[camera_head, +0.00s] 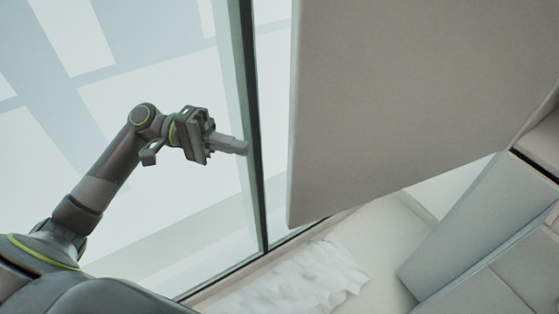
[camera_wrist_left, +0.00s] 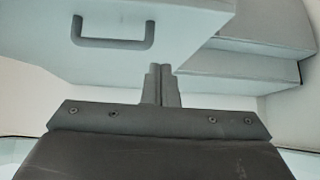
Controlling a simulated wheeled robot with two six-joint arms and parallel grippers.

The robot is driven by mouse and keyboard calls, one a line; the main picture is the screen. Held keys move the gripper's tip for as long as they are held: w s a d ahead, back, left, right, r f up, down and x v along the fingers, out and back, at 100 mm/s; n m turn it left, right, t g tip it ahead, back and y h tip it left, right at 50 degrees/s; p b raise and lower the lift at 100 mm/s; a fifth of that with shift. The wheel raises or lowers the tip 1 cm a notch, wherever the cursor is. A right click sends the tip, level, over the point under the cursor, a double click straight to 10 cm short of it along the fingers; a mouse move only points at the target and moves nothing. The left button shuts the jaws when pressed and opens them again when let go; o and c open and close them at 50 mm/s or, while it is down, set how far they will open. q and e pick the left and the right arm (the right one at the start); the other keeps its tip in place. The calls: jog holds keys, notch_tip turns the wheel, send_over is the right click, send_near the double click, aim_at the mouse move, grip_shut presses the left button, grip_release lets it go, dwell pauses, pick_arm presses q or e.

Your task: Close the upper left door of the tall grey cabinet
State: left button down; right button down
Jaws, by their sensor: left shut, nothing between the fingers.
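A large flat grey door panel (camera_head: 400,90) hangs in the upper right of the head view, standing open, its lower left corner toward the window. In the left wrist view a pale door panel (camera_wrist_left: 190,25) with a dark bar handle (camera_wrist_left: 112,31) shows above the fingers. My left gripper (camera_head: 240,146) is shut and empty, pointing right, left of the door's free edge with a gap in the picture. Its fingers (camera_wrist_left: 161,85) are together in the wrist view, below and right of the handle. Whether they touch the panel I cannot tell. My right gripper is out of view.
A glass window with a dark frame post (camera_head: 252,120) runs behind my left gripper. A crumpled white cloth (camera_head: 290,284) lies on the floor below. Grey cabinet parts (camera_head: 490,225) stand at the lower right.

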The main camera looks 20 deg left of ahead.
pick_arm(q)
jog(key=s+d+r+g+p, duration=0.1)
jog(key=d+p, duration=0.1)
jog(key=d, duration=0.3)
jog(key=s+d+r+m+p, duration=0.1)
jog(key=d, duration=0.4)
jog(key=shift+s+d+r+g+p, duration=0.2)
jog(key=shift+s+d+g+p, duration=0.05)
jog(key=shift+s+g+p, duration=0.15)
jog(key=shift+f, duration=0.1)
